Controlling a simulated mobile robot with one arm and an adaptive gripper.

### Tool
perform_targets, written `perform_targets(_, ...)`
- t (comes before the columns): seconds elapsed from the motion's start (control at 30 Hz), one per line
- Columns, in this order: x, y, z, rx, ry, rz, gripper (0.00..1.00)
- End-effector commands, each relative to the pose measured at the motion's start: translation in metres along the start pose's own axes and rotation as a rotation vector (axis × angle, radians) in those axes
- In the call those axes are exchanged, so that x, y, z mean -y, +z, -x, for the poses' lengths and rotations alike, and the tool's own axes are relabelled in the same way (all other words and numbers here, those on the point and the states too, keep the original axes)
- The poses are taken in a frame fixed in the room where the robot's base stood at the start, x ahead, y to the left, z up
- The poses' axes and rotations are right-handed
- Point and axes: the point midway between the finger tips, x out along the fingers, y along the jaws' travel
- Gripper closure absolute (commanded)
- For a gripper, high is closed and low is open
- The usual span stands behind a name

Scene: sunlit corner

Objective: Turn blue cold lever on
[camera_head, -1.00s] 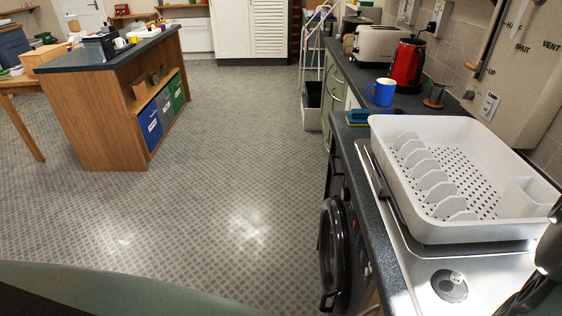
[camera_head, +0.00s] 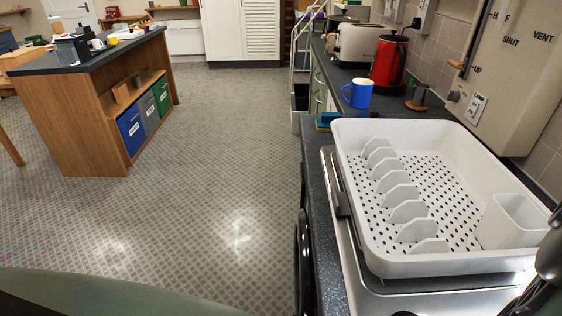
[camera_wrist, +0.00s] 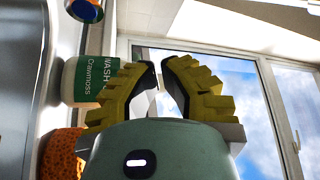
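The blue cold lever is not visible in either view. My gripper (camera_wrist: 159,68) shows in the wrist view with two yellow ridged fingers and dark tips. The tips are close together but apart, with a gap through which a bright window shows. I see nothing held between them. A dark rounded part at the right edge of the head view is cut off, and I cannot tell what it is. The sink's metal drainer (camera_head: 348,245) shows under the white dish rack (camera_head: 353,215); no tap can be made out.
A blue mug (camera_head: 357,95), red kettle (camera_head: 388,64) and toaster (camera_head: 362,42) stand on the counter behind the rack. In the wrist view, a white-and-green container labelled "WASH" (camera_wrist: 78,80) is left of the fingers, near an orange object (camera_wrist: 62,152). Open floor (camera_head: 215,170) lies left.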

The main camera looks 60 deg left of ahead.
Motion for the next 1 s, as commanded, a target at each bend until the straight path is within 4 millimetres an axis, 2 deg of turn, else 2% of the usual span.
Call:
perform_targets(0.27, 0.004, 0.001, -0.042, 0.005, -0.006, 0.0, 1.0)
perform_targets(0.5, 0.004, 0.001, -0.093, 0.006, -0.007, 0.0, 1.0)
perform_targets(0.8, 0.002, 0.032, -0.077, 0.003, -0.001, -0.001, 1.0)
perform_targets(1.0, 0.001, 0.038, -0.075, 0.001, -0.002, 0.003, 1.0)
